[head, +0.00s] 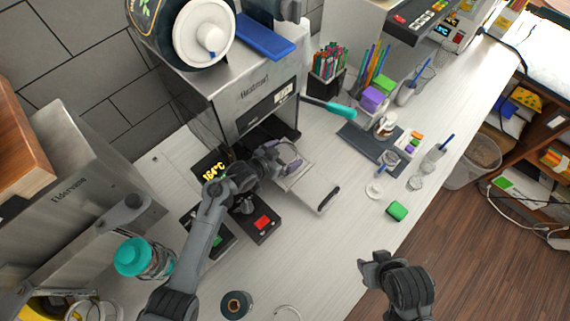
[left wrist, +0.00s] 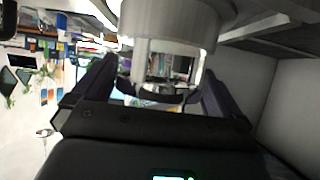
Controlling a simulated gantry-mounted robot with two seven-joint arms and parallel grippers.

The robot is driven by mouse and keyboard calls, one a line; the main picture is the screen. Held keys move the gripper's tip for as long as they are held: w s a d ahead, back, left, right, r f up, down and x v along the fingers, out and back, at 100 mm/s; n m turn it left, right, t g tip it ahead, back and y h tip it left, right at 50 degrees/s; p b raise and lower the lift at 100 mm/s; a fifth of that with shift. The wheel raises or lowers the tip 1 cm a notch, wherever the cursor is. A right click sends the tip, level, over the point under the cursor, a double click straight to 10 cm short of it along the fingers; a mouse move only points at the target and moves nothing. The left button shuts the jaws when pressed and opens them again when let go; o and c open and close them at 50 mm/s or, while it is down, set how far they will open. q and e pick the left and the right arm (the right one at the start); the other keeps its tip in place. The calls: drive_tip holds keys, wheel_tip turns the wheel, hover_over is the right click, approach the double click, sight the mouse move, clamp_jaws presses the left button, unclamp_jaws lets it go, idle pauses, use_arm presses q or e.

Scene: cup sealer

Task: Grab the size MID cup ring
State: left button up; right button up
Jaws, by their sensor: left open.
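The cup sealer (head: 255,92) has its tray (head: 312,188) pulled out, with a dark handle at its front. My left gripper (head: 284,158) is open at the inner end of the tray, by the sealer's mouth. In the left wrist view, a pale grey round, ring-like piece (left wrist: 168,22) sits ahead of and between the open fingers; I cannot tell its size or whether they touch it. A thin pale ring (head: 286,312) lies on the counter at the bottom edge; no size mark is readable. My right gripper (head: 372,268) hangs at the lower right, apart from everything.
A teal-lidded jar (head: 133,257) and a dark roll (head: 236,304) stand on the left of the counter. A green block (head: 397,211) and small clear pieces lie right of the tray. A red-topped black box (head: 262,223) sits below my left arm.

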use_arm(q)
drive_tip(key=shift+w+d, duration=0.1)
drive_tip(key=shift+w, duration=0.05)
drive_tip(key=shift+c, duration=0.5)
drive_tip(key=c, duration=0.7)
drive_tip(key=shift+c, duration=0.2)
